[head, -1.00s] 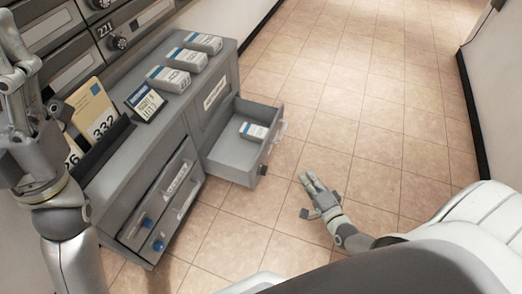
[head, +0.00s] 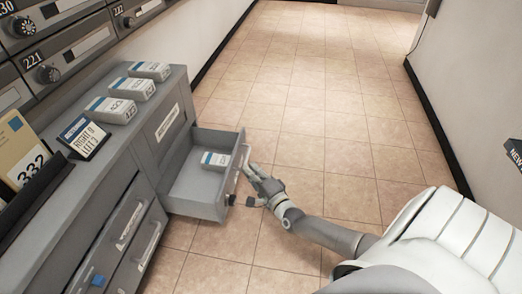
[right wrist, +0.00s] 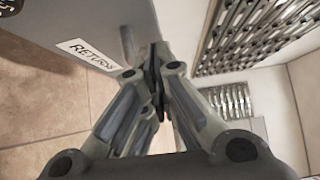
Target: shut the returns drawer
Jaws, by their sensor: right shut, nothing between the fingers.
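The returns drawer (head: 212,205) is pulled out of the grey cabinet, with one white and blue box (head: 215,160) lying inside. Its front faces right and carries a pale handle (head: 233,180). My right gripper (head: 250,170) is shut and empty, just outside the drawer front near the handle. In the right wrist view the gripper's closed fingertips (right wrist: 157,65) are close to the front panel with the "RETURNS" label (right wrist: 88,53). I cannot tell whether they touch. My left gripper is out of view.
The grey cabinet (head: 160,157) bears several boxes (head: 110,110), a small sign (head: 83,137) and a card holder (head: 35,195). Mailboxes (head: 60,55) line the wall behind. Open tiled floor (head: 320,120) lies right of the drawer.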

